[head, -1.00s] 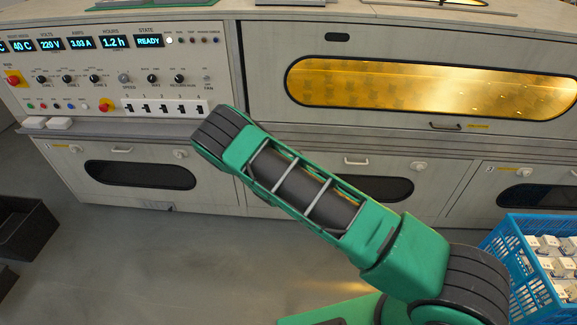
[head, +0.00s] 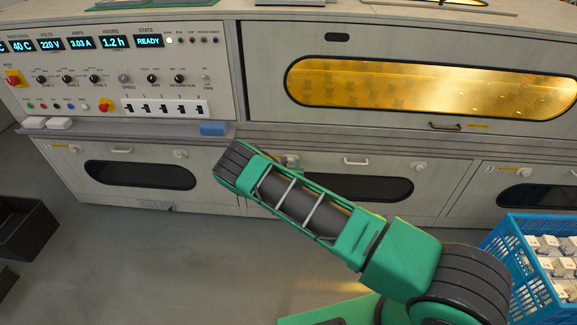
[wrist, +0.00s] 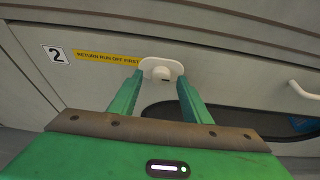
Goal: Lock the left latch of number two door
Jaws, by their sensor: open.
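The left latch of door two (wrist: 161,70) is a white round knob on an oval plate, just right of the "2" label (wrist: 56,54) and a yellow warning strip (wrist: 105,57) in the wrist view. My gripper (wrist: 160,79) is open, with its green fingers pointing at the latch, one to each side of the knob. I cannot tell whether they touch it. In the head view my arm hides most of the gripper and part of door two (head: 330,148). The door's right latch (head: 418,166) shows there.
Door two has a white handle (head: 355,161) and a dark window (head: 385,188). A blue block (head: 213,128) and white blocks (head: 60,123) lie on the ledge under the control panel. A blue crate (head: 515,262) of boxes stands at right.

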